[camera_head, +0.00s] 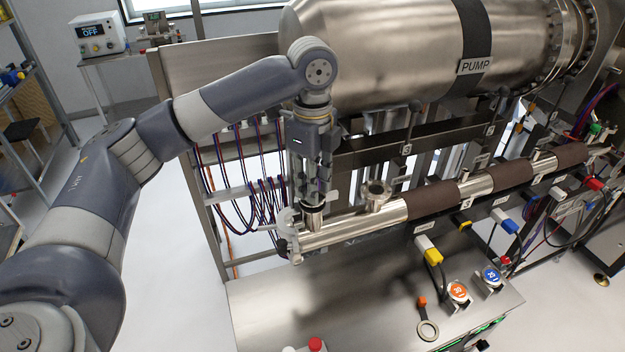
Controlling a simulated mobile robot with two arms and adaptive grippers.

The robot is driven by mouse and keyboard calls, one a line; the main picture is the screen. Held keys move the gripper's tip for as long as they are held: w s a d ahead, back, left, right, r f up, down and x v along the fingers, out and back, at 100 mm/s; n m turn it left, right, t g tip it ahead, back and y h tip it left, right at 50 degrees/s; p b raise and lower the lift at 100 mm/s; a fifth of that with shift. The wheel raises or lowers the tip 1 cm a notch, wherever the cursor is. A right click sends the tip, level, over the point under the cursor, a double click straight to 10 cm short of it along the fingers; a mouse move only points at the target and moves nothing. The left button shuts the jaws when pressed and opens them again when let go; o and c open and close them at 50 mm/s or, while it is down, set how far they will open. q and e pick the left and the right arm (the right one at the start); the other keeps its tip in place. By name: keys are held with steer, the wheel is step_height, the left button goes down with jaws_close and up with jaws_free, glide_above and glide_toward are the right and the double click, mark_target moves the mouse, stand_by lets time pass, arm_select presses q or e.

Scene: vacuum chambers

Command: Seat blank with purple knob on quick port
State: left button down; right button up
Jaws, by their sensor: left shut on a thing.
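My left gripper (316,182) comes in from the left and points down over the near-left end of the steel pipe. It is shut on the blank, of which only a bit of purple shows between the fingers. A dark-rimmed round port (312,208) stands on the pipe end right under the fingertips. The fingers hide most of the blank, and I cannot tell whether it touches the port. My right gripper is not in view.
The steel pipe (345,223) carries brown wraps and another upright flanged port (376,196). The large pump chamber (390,45) is behind. On the bench (370,300) are a yellow-ended connector (432,257), an orange-capped item (458,291), a blue-capped item (490,276) and a ring clamp (427,328).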

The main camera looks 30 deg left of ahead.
arm_select(q)
steer(key=shift+f, duration=0.55)
stand_by(0.9)
steer(key=c, duration=1.3)
jaws_free()
steer(key=shift+r, duration=3.45)
